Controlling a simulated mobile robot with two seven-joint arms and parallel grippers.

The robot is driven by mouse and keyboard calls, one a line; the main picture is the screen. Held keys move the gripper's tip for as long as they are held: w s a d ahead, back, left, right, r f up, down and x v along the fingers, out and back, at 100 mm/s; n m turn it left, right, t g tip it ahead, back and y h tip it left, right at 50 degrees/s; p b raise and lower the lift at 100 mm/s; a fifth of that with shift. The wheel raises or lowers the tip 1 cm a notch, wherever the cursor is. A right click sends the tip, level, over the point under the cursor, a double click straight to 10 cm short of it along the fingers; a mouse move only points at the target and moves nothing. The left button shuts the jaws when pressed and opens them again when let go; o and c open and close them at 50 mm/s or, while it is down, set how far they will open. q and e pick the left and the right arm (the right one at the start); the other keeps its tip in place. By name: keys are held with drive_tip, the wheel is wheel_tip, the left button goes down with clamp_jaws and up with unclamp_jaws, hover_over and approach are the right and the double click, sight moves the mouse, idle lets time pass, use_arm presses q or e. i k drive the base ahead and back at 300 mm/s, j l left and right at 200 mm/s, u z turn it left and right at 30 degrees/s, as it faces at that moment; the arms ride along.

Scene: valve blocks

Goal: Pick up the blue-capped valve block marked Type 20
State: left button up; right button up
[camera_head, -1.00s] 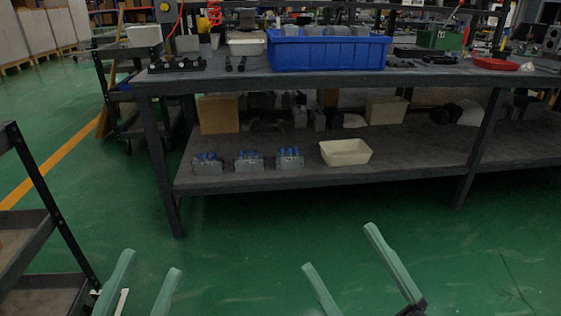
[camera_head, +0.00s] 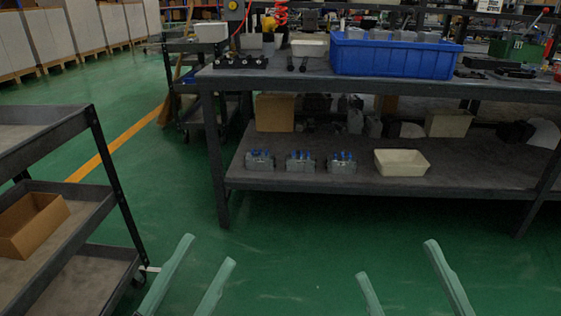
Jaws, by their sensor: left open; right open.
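Three grey valve blocks with blue caps stand in a row on the lower shelf of the workbench: a left one (camera_head: 260,160), a middle one (camera_head: 300,161) and a right one (camera_head: 342,162). Their markings are too small to read, so I cannot tell which is Type 20. My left gripper (camera_head: 190,285) is at the bottom, left of centre, open and empty. My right gripper (camera_head: 405,280) is at the bottom, right of centre, open and empty. Both are over the green floor, well short of the shelf and apart from the blocks.
The workbench's lower shelf (camera_head: 310,181) also holds a cream tray (camera_head: 402,163) and a cardboard box (camera_head: 275,112). A blue bin (camera_head: 395,57) stands on its top. A dark shelf cart (camera_head: 100,203) with a cardboard box (camera_head: 32,224) is at the left. Green floor between is clear.

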sight(265, 161)
drive_tip(key=i+j+u, duration=0.15)
drive_tip(key=i, duration=0.5)
drive_tip(key=i+j+u, duration=0.15)
drive_tip(key=i, duration=0.5)
